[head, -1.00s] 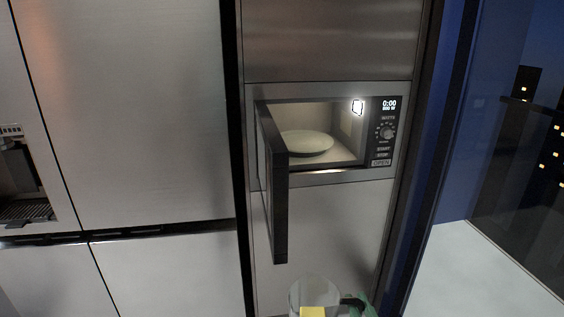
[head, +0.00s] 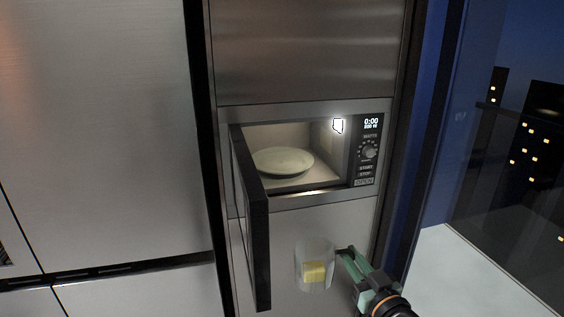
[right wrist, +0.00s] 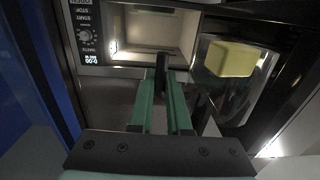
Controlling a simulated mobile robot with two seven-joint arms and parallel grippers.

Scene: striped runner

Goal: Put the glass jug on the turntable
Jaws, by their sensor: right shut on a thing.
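The glass jug (head: 301,274) is clear, with a yellow block (head: 315,271) inside it. It is in the air below the microwave opening in the head view. My right gripper (head: 348,256) is shut on the jug at its right side. In the right wrist view the gripper (right wrist: 162,88) is at the centre, and the jug (right wrist: 214,88) with the yellow block (right wrist: 232,59) is to its right. The turntable (head: 283,160) is a pale round plate inside the lit microwave, above and left of the jug. My left gripper is not in view.
The microwave door (head: 256,235) stands open on the left, jutting toward me beside the jug. The control panel (head: 369,150) is right of the opening. Steel cabinet fronts (head: 110,120) are at left. A blue wall (head: 440,150) and dark window are at right.

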